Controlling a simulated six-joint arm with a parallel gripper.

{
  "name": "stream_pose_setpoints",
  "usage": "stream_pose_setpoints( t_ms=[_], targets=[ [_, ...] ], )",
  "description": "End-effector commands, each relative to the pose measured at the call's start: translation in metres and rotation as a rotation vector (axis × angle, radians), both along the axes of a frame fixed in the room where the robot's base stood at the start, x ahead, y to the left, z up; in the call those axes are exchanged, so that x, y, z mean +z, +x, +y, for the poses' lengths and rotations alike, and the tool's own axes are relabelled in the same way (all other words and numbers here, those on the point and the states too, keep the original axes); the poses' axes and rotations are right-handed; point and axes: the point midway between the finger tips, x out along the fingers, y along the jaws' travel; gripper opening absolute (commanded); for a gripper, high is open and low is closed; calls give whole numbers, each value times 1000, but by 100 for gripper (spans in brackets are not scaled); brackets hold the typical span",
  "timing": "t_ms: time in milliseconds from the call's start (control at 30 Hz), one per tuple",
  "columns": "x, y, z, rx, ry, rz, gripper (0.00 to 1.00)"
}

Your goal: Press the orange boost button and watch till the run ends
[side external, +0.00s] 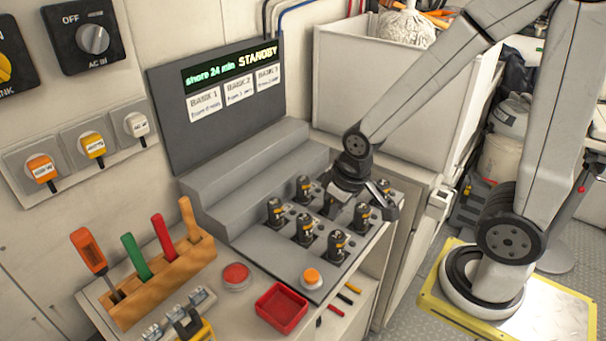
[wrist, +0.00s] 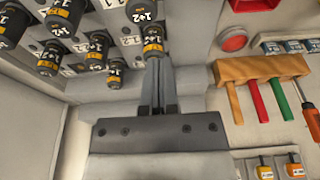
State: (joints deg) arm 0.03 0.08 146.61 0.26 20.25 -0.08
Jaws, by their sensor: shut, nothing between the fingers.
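The orange button (side external: 311,278) sits on the front right corner of the grey charger panel in the side view. It is out of sight in the wrist view. The display (side external: 232,75) at the back of the charger reads "shore 24 min" in green and "STANDBY" in yellow, above white cards for banks 1, 2 and 3. My gripper (wrist: 158,82) is shut and empty. Its fingers point toward the charger's battery rows. In the side view it hangs over the right side of these rows, behind the orange button and apart from it.
Several dark batteries (side external: 304,229) stand upright in the charger. A red button (side external: 236,275) and a red tray (side external: 281,307) lie near the orange button. A wooden tool rack (side external: 163,283) stands at left. A pale bin (side external: 395,95) stands behind my arm.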

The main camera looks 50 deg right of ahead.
Motion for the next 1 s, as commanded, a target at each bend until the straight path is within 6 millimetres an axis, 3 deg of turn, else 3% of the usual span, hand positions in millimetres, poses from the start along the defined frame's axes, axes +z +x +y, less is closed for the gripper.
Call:
stream_pose_setpoints(
  t_ms=[467, 767, 1000],
  targets=[
    [-15, -13, 8, -166, 147, 217, 0],
    [-19, -16, 33, -327, 393, 433, 0],
    [-13, -5, 55, -420, 618, 546, 0]
  ],
)
